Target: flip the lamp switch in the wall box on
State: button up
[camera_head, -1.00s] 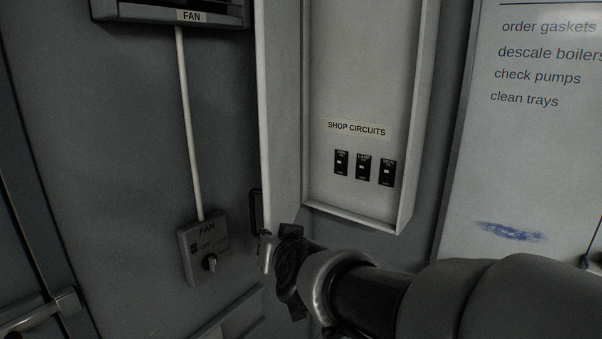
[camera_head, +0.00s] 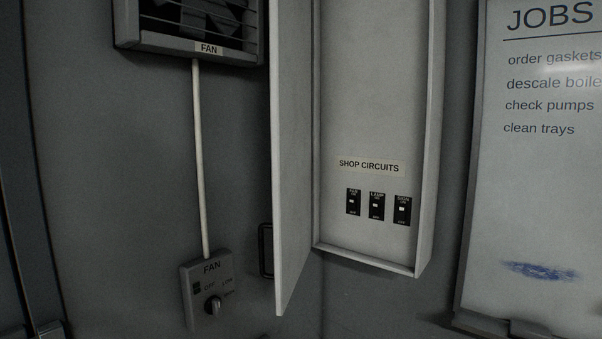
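The wall box (camera_head: 366,110) is open, its door (camera_head: 293,150) swung out on the left side. Inside it, under a "SHOP CIRCUITS" label (camera_head: 369,166), sit three black switches in a row. The lamp switch (camera_head: 376,206) is the middle one. Its small white toggle sits near the upper part of the plate, but the position is too small to read surely. The left switch (camera_head: 353,202) appears labelled for the fan, and the right switch (camera_head: 402,210) has a label too small to read surely. My gripper is not in view.
A fan control box (camera_head: 206,290) with a knob is on the wall to the left, below a fan (camera_head: 190,30) and its pale conduit (camera_head: 200,160). A "JOBS" whiteboard (camera_head: 540,190) hangs on the right. The space before the switches looks clear.

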aim_at(375, 206)
jog(key=i+j, duration=0.2)
jog(key=i+j+z, duration=0.1)
jog(key=j, duration=0.35)
jog(key=i+j, duration=0.25)
jog(key=i+j+z, duration=0.1)
jog(key=j, duration=0.3)
jog(key=i, duration=0.05)
